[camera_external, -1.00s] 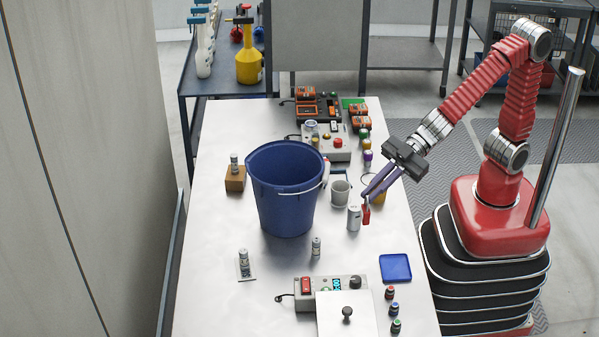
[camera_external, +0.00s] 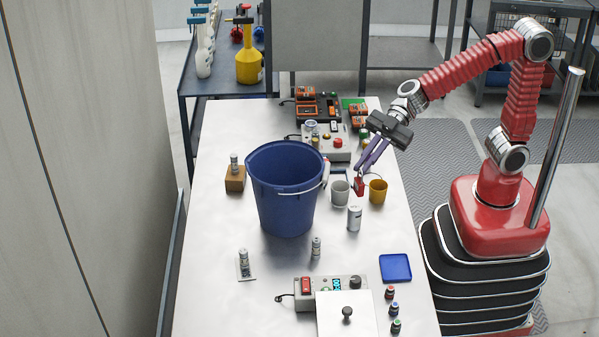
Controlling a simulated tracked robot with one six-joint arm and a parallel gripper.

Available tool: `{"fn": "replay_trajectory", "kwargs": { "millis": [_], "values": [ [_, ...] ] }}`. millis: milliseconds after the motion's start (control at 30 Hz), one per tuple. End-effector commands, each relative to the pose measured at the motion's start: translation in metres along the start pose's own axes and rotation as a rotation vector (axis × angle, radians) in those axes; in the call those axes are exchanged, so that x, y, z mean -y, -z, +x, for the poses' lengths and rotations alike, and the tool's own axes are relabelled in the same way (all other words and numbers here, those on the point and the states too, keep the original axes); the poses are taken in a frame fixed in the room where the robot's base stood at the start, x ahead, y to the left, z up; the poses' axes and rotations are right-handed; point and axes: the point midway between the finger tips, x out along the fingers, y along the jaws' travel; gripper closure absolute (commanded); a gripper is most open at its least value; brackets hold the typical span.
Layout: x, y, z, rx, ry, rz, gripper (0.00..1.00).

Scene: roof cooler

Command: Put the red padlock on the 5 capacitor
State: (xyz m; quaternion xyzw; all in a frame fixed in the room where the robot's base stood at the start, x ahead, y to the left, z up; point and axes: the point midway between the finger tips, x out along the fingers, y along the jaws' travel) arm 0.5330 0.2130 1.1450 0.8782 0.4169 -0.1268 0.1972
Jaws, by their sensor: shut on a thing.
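My gripper (camera_external: 361,168) has purple fingers and is shut on the red padlock (camera_external: 359,187). The padlock hangs below the fingertips, in front of the grey cup and the yellow cup. Several small silver cylinders look like capacitors. One stands on a wooden block (camera_external: 234,163) left of the bucket, one on a small flat plate (camera_external: 244,264) at the front left, and one on the bare table (camera_external: 316,246). A larger silver can (camera_external: 354,218) stands below the padlock in the picture. Their markings are too small to read, so I cannot tell which is the 5 capacitor.
A large blue bucket (camera_external: 284,195) stands mid-table. A grey cup (camera_external: 339,193) and a yellow cup (camera_external: 378,191) stand near the padlock. A blue tray (camera_external: 395,267), small bottles (camera_external: 391,307) and a control box (camera_external: 330,288) are in front. Free table lies around the front cylinders.

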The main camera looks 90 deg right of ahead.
Motion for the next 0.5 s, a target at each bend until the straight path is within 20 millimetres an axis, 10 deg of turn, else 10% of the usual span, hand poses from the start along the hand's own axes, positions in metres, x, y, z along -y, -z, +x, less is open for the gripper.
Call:
{"fn": "replay_trajectory", "kwargs": {
  "millis": [500],
  "values": [
    [-0.041, -0.058, -0.048, -0.026, 0.105, -0.052, 1.00]
  ]
}}
